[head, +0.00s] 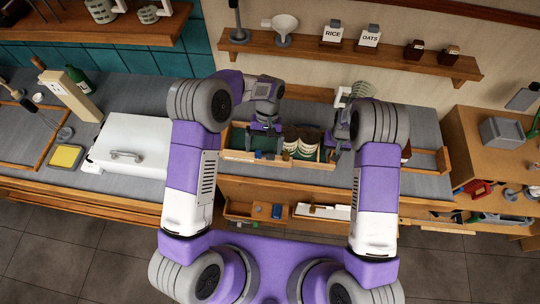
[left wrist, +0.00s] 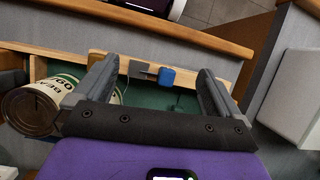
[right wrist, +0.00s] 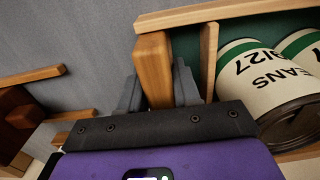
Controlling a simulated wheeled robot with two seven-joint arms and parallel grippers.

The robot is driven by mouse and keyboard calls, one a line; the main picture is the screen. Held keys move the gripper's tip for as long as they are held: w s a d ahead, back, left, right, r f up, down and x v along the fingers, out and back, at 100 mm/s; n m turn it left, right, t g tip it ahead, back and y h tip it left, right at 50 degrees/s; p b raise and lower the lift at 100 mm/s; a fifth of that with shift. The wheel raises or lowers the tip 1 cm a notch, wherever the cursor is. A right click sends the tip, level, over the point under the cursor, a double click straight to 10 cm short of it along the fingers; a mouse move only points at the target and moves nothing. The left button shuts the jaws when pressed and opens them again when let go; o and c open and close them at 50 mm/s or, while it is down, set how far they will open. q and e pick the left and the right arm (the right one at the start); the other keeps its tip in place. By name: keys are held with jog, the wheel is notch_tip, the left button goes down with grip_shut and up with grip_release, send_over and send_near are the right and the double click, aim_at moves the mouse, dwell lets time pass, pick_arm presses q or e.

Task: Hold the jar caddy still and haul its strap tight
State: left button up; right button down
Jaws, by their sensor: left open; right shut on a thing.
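The jar caddy (head: 242,156) is a wooden tray with a green inside, on the grey counter in the head view. A blue block (left wrist: 167,77) and a grey bracket (left wrist: 142,70) sit at the caddy's light wood wall; I cannot clearly make out a strap. My left gripper (left wrist: 158,75) is open, its fingers either side of the blue block, apart from it. My right gripper (right wrist: 157,80) is shut on a wooden post (right wrist: 152,62) at the caddy's end.
A white case (head: 130,142) lies on the counter at left, beside a yellow pad (head: 66,156). A shelf (head: 350,60) with a funnel and several labelled containers hangs behind. An open shelf (head: 290,220) is below the counter front. A wooden side bench (head: 475,130) stands at right.

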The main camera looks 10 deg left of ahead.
aim_at(258, 151)
pick_arm(q)
jog(key=shift+m+t+h, duration=0.3)
jog(key=shift+m+t, duration=0.2)
jog(key=shift+t, duration=0.2)
jog(key=shift+w+a+f, duration=0.15)
jog(key=shift+a+f, duration=0.2)
jog(key=shift+f, duration=0.55)
jog(key=shift+w+a+f, duration=0.2)
jog(key=shift+a+f, duration=0.2)
jog(key=shift+f, duration=0.5)
jog(key=shift+w+a+f, duration=0.15)
jog(key=shift+a+f, duration=0.2)
jog(key=shift+f, duration=0.55)
jog(key=shift+c, duration=0.5)
grip_shut()
